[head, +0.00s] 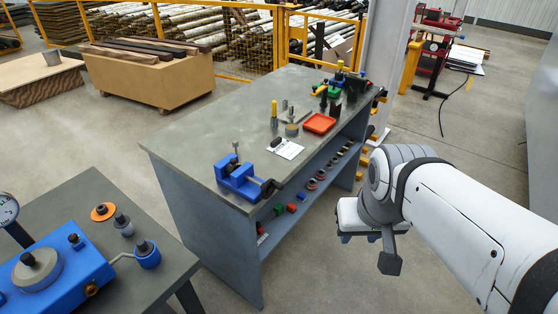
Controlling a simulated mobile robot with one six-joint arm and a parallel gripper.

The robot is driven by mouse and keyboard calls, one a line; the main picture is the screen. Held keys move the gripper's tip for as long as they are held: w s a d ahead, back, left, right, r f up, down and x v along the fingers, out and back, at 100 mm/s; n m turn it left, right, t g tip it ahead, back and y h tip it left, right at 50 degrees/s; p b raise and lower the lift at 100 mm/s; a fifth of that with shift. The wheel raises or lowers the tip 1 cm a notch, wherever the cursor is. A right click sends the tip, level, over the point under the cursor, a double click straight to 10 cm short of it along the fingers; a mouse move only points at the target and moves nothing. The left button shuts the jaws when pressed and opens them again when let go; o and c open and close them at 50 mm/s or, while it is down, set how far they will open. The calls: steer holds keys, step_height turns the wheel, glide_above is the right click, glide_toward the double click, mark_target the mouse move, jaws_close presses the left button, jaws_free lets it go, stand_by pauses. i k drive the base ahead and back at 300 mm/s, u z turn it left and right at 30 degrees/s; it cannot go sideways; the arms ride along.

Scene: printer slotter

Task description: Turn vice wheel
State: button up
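A blue vice (237,181) is mounted on the near end of the grey workbench top. A dark handle or wheel (270,188) sticks out from its right side, at the bench's front edge; its exact shape is too small to tell. My gripper (362,238) hangs at the end of my white arm, to the right of the bench and apart from the vice. It appears to touch nothing. Its fingers are mostly hidden by its own body, so I cannot see whether they are open.
The workbench (200,140) also carries a red tray (319,123), a white sheet (286,149) and small tools. Its lower shelf holds small parts. A second table (85,198) with a blue device (60,265) stands at lower left. The floor between the tables is clear.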

mark_target(267, 187)
steer(key=z, duration=0.5)
steer(key=i, duration=1.05)
steer(key=u, duration=0.6)
